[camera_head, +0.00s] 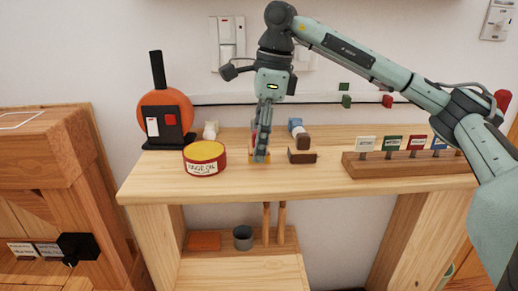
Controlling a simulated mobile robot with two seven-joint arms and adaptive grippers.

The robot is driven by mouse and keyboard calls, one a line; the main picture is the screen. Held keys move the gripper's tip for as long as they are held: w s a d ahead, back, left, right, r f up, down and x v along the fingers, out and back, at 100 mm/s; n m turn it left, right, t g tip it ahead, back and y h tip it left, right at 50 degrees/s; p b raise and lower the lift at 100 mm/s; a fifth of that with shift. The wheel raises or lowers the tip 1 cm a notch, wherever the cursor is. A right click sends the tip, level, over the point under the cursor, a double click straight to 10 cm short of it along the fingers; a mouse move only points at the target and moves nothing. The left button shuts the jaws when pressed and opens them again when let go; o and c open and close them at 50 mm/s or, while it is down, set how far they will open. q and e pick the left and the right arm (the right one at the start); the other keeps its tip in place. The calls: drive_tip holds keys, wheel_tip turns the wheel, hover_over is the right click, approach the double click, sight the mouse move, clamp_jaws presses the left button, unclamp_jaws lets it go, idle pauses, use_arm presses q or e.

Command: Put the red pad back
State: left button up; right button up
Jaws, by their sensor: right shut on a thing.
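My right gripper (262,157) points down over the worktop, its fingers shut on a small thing. The fingers hide most of that thing. A pinkish-red sliver and a yellow-orange patch show beside them, and I cannot tell whether this is the red pad. Small red patches also show on the black stand (171,119) of the orange round device and at the wall strip (387,101). A flat orange-red square (204,241) lies on the lower shelf. My left gripper is not in view.
A red round tin (204,167) with a yellow top stands left of the gripper. A dark brown block (302,157) and a blue-topped piece (296,126) are close to its right. A wooden rack (405,168) holds several coloured tags. A grey cup (243,238) stands below.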

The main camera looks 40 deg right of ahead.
sight(268, 147)
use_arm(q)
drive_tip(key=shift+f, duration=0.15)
use_arm(e)
drive_tip(key=shift+f, duration=1.05)
drive_tip(key=o, duration=1.1)
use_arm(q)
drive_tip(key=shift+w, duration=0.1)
use_arm(e)
drive_tip(key=r, duration=0.6)
drive_tip(key=d+r, duration=0.1)
drive_tip(key=r, duration=0.3)
drive_tip(key=shift+s+d, duration=0.1)
drive_tip(key=shift+s, duration=0.3)
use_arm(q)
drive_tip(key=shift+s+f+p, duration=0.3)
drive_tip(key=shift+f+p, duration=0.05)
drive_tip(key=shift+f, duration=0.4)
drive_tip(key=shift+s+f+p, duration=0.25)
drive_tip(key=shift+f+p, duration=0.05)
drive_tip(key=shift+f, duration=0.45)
use_arm(e)
drive_tip(key=shift+s+d+r, duration=0.1)
drive_tip(key=shift+d+r, duration=0.1)
drive_tip(key=shift+r, duration=0.75)
